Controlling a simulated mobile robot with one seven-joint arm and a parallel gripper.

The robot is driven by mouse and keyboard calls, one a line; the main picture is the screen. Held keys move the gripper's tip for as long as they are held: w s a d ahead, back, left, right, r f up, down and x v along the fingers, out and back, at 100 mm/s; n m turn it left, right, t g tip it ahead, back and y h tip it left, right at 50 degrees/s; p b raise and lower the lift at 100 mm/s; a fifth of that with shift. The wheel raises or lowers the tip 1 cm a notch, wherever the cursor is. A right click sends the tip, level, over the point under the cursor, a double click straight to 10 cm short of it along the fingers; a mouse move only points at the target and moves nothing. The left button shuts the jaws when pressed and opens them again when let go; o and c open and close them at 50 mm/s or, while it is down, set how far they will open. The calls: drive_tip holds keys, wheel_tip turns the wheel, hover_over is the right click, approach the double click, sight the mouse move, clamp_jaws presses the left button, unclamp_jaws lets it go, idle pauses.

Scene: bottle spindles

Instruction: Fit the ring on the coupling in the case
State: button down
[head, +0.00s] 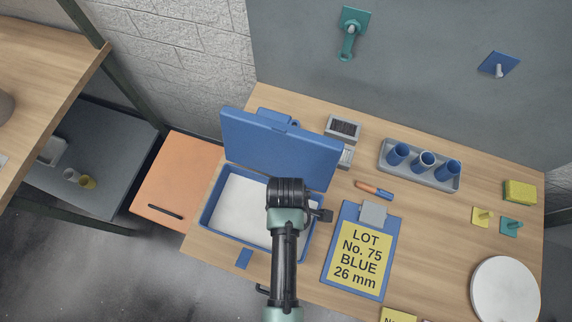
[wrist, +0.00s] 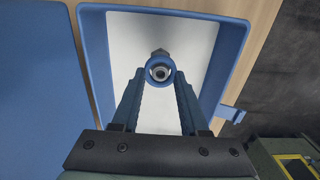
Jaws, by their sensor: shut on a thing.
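The blue case (head: 210,208) stands open on the bench with its lid (head: 280,145) raised and a white interior. My gripper (wrist: 160,80) is over the case and shut on a blue ring (wrist: 150,68), seen near the middle of the wrist view. The grey metal coupling (wrist: 160,52) shows just beyond the ring and through its opening. I cannot tell whether the ring is around the coupling or above it. In the head view my arm hides the ring and the coupling.
A clipboard (head: 335,283) right of the case reads LOT No. 75 BLUE 26 mm. An orange surface (head: 180,175) is at left.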

drive_tip(key=shift+c, duration=1.7)
unclamp_jaws()
wheel_tip(320, 180, up, 13)
drive_tip(key=b, duration=0.1)
